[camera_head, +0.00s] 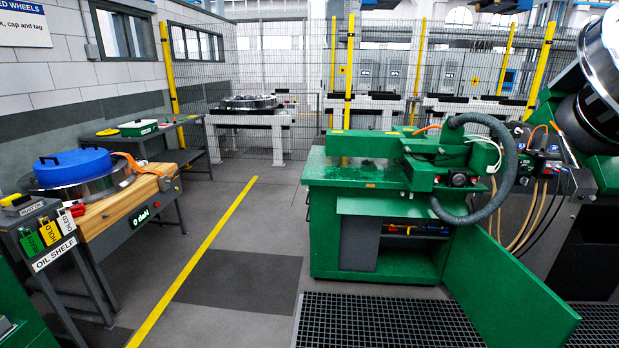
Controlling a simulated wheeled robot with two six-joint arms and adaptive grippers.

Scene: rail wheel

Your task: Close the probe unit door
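The probe unit (360,180) is a green machine cabinet right of the middle. A large flat green panel (505,290), which looks like its door, stands swung out from the cabinet's right side toward the lower right. The cabinet's front shows an open recess (410,229) with small blue, red and yellow items on a shelf inside. A dark grey panel (360,243) fills the left part of the front. No handle or latch on the door can be made out. Neither of my grippers is in view.
Dark floor grating (385,322) lies before the cabinet. A thick grey hose (508,170) and thin cables hang above the door. Floor around the yellow line (205,247) is clear.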

